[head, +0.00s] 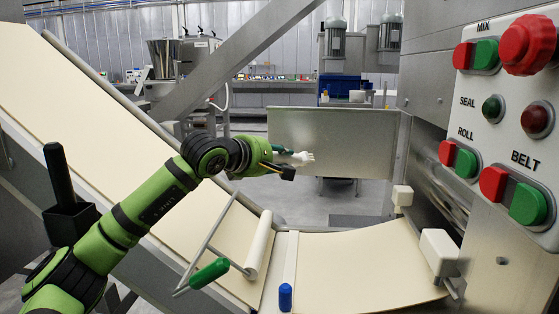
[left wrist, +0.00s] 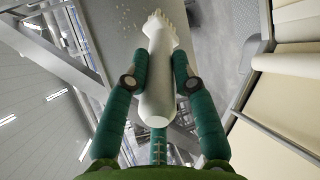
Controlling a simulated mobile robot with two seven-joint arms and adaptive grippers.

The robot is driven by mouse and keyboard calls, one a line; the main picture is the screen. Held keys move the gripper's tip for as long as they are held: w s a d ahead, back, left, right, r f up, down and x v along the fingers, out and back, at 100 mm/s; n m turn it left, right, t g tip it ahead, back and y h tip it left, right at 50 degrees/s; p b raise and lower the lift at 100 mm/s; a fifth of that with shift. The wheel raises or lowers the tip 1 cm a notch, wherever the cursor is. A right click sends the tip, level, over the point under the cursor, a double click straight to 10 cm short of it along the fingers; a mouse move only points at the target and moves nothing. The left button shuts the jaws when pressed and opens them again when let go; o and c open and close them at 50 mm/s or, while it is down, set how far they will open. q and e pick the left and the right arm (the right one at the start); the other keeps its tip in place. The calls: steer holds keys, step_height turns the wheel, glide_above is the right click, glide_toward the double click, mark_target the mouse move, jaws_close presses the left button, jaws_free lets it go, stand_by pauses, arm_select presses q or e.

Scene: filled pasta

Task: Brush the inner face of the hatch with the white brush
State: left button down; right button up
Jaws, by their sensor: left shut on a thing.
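My left gripper (head: 284,151) reaches in from the left across the belt and is shut on the white brush (head: 303,158). The brush's pale head points right, in front of the hatch (head: 345,135), a flat grey metal panel standing open. In the left wrist view, the teal fingers (left wrist: 157,80) close on both sides of the white handle (left wrist: 157,100), and the bristles (left wrist: 158,25) point away from me. Behind them is a grey surface with white specks, apparently the hatch (left wrist: 118,28). I cannot tell whether the bristles touch it. My right gripper is not in view.
A cream sheet-covered belt (head: 350,262) slopes down from the upper left and curves right. A white roller (head: 259,245) and a green-handled lever (head: 209,273) stand near it. A control panel (head: 510,110) with red and green buttons is at right.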

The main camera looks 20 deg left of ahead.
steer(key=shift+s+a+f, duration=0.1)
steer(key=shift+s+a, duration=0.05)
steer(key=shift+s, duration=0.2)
